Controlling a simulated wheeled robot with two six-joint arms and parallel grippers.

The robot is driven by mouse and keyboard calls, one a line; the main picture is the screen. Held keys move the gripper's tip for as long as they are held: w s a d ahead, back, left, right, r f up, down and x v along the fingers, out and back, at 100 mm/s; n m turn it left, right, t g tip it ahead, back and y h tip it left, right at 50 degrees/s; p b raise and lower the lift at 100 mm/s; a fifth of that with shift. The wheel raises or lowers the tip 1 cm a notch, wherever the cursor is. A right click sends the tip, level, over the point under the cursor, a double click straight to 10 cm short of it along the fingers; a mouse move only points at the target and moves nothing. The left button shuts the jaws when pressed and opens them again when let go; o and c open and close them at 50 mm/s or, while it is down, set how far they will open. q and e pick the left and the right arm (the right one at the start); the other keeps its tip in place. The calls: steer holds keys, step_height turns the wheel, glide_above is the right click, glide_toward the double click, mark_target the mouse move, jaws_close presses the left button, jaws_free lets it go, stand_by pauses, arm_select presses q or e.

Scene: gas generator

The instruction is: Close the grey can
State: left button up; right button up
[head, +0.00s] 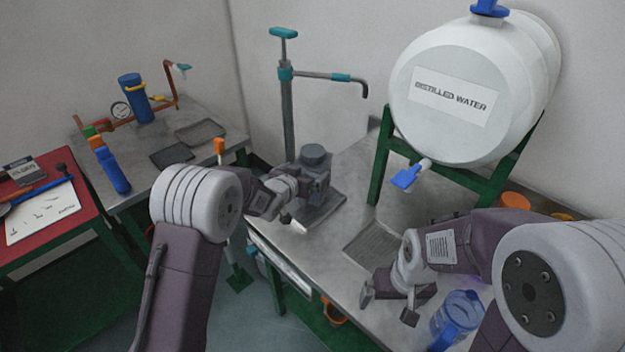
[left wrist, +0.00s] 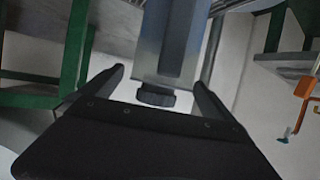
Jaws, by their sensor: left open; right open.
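The grey can (head: 320,182) stands upright on the metal bench at the back left, on a dark tray. A dark round cap (head: 313,151) is at its top; I cannot tell how tightly it sits. In the left wrist view, the can (left wrist: 170,40) appears upside down, with the dark cap (left wrist: 156,96) at its lower end. My left gripper (left wrist: 158,78) is open, its fingers apart on either side of the can's capped end. In the head view, its arm partly hides the can's left side. My right gripper (head: 390,303) is open and empty above the bench front.
A blue jug (head: 459,312) stands close to my right gripper. A hand pump (head: 288,110) rises behind the can. A white distilled water barrel (head: 440,130) rests on a green stand (head: 381,160) to the right. A grate (head: 373,243) lies in the bench between.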

mark_target(309, 167)
arm_select(q)
steer(key=shift+w, duration=0.1)
steer(key=x, duration=0.5)
steer(key=shift+w+a+f+p, duration=0.1)
steer(key=shift+a+f+p, duration=0.05)
steer(key=shift+p, duration=0.25)
arm_select(e)
steer(key=shift+r, duration=0.4)
arm_select(q)
steer(key=c, duration=1.8)
steer(key=shift+r, duration=0.25)
steer(key=shift+c, duration=0.5)
steer(key=shift+r, duration=0.1)
